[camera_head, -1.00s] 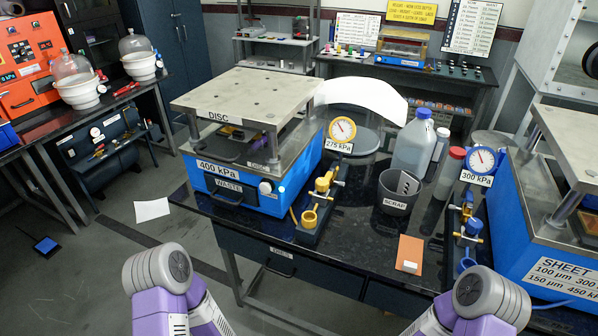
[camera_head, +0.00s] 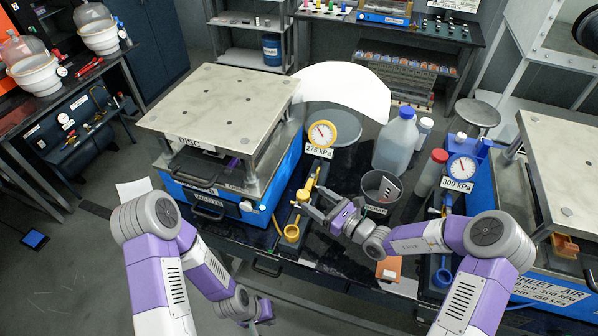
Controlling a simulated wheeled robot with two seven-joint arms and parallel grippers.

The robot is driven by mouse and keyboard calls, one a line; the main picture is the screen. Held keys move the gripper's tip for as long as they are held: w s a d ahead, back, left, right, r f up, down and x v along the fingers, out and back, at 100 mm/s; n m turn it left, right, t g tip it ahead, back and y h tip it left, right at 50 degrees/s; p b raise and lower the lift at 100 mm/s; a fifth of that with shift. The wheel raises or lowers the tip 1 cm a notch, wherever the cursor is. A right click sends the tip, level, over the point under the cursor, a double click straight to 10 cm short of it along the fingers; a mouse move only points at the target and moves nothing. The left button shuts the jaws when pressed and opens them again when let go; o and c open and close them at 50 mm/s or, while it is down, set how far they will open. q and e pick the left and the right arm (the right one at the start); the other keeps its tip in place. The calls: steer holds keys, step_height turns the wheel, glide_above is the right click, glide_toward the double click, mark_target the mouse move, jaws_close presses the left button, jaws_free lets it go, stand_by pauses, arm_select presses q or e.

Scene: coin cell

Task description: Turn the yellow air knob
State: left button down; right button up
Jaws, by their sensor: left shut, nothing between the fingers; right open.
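The yellow air valve stands on a dark block beside the blue DISC press. Its yellow knob (camera_head: 303,195) is near the upper end of the block, and a yellow cup-like part (camera_head: 291,233) is at the lower end. A yellow-rimmed gauge (camera_head: 322,133) reading about 275 kPa stands behind it. My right gripper (camera_head: 312,199) is open, with its fingertips pointing left right by the knob. I cannot tell whether they touch it. My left gripper (camera_head: 264,310) is shut and empty, low in front of the table edge.
The DISC press (camera_head: 215,105) stands left of the valve. The dark scrap cup (camera_head: 381,187), a large bottle (camera_head: 395,142) and a blue gauge (camera_head: 461,167) are to the right. A blue valve (camera_head: 442,275) is farther right.

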mark_target(298, 191)
steer(key=a, duration=0.2)
steer(key=w+a, duration=0.1)
steer(key=shift+r, duration=0.25)
steer(key=x, duration=0.3)
steer(key=shift+w+f, duration=0.15)
steer(key=shift+w, duration=0.1)
arm_select(q)
steer(key=shift+s+r, duration=0.1)
steer(key=shift+s, duration=0.35)
arm_select(e)
steer(key=shift+w+a, duration=0.1)
steer(key=shift+a, duration=0.2)
